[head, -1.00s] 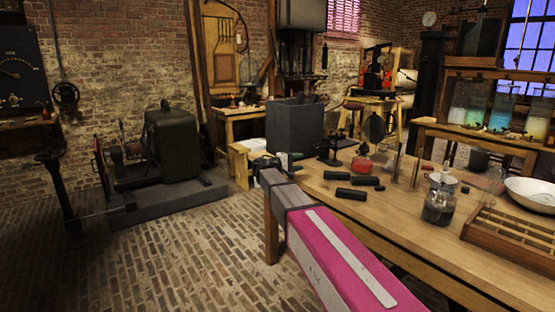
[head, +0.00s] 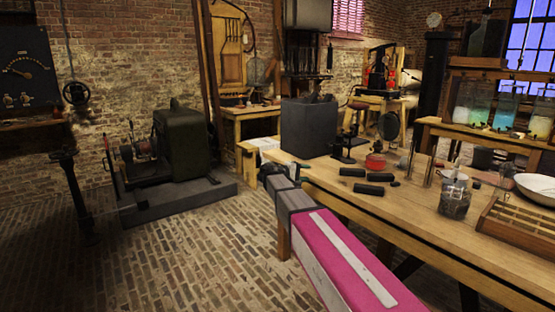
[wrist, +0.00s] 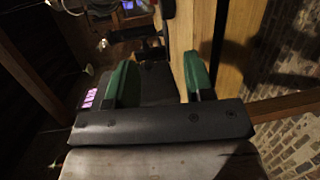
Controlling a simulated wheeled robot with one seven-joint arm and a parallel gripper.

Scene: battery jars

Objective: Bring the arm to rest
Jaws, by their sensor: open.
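My arm, with a magenta and grey link, reaches from the bottom of the head view toward the near left end of the wooden table (head: 408,217). My gripper (head: 292,172) is at its far end, small and partly hidden by my arm, by the table's left corner. In the wrist view, my gripper (wrist: 158,75) shows two green fingers standing wide apart. It is open, and nothing is seen between the fingers. A wooden table edge (wrist: 182,28) shows beyond the right finger.
On the table stand a dark grey box (head: 309,127), a red-based flask (head: 375,160), several black blocks (head: 369,189), a glass jar (head: 454,198) and a wooden rack (head: 518,232). A machine on a plinth (head: 180,150) stands left. The brick floor (head: 190,255) between is open.

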